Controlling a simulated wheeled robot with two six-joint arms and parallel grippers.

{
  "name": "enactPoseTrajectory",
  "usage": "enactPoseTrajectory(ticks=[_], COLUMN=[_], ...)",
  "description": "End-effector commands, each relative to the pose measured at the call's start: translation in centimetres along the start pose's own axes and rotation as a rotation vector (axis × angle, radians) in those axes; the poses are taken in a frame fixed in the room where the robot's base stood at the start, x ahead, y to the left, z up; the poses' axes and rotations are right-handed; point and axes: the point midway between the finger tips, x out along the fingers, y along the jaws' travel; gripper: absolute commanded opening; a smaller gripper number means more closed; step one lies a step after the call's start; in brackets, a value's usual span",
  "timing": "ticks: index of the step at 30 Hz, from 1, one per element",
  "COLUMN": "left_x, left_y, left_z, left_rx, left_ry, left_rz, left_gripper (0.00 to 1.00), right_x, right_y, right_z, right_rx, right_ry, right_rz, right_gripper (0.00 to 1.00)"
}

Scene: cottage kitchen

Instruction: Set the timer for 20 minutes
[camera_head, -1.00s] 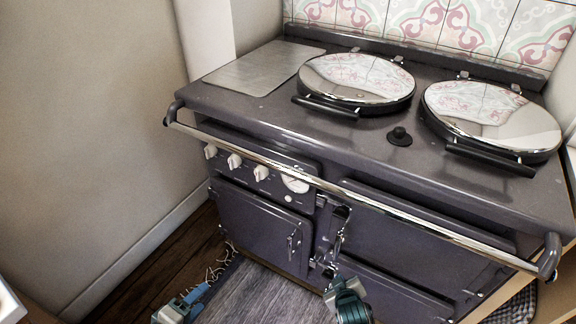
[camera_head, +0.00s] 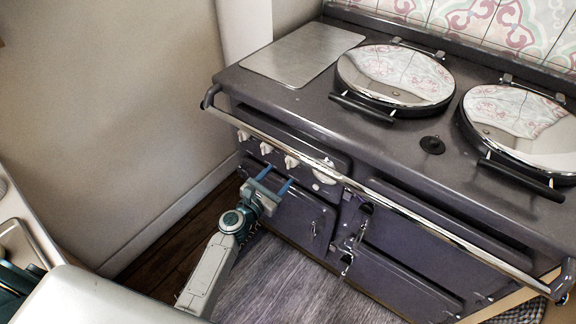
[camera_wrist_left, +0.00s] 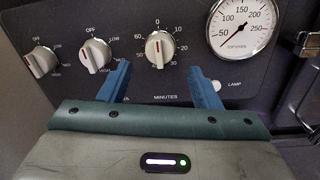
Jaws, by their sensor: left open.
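The timer knob is a white dial (camera_wrist_left: 160,47) marked MINUTES, with a scale from 0 to 60. Its red line stands about upright, near the 0. In the head view it is the rightmost white knob (camera_head: 291,161) on the dark range's front panel. My left gripper (camera_head: 276,177) is open and empty in front of the panel, just below and left of this knob. In the left wrist view, its blue fingers (camera_wrist_left: 160,85) stand apart, below and to either side of the knob, not closed on it. My right gripper is not in view.
Two more white knobs (camera_wrist_left: 95,56) marked OFF and LOW sit to the left. A temperature gauge (camera_wrist_left: 242,24) and a lamp (camera_wrist_left: 217,86) are on the right. A chrome rail (camera_head: 420,225) runs along the range front above the panel. A pale counter (camera_head: 22,225) stands at left.

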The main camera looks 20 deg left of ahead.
Motion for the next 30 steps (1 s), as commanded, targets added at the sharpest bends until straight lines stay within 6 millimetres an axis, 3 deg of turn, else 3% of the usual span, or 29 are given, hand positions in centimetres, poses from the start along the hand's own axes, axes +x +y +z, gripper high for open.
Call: enactPoseTrajectory(ticks=[3, 9, 20, 27, 30], left_x=[2.2, 4.5, 5.0, 4.9, 4.9], left_y=[0.0, 0.0, 0.0, 0.0, 0.0], left_z=[0.1, 0.0, 0.0, 0.0, 0.0], left_rx=[0.001, 0.002, 0.003, 0.003, 0.004], left_ry=[-0.001, 0.0, 0.0, 0.0, 0.0], left_rz=[0.0, 0.0, -0.001, -0.001, -0.001], left_gripper=[0.57, 0.57, 0.57, 0.13, 0.13], right_x=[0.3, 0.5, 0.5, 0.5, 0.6], right_y=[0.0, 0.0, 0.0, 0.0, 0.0], right_z=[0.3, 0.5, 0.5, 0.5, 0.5], right_rx=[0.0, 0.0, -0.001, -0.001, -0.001], right_ry=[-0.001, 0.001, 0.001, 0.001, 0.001], right_rz=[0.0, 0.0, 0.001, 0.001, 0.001], right_gripper=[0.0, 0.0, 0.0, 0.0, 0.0])
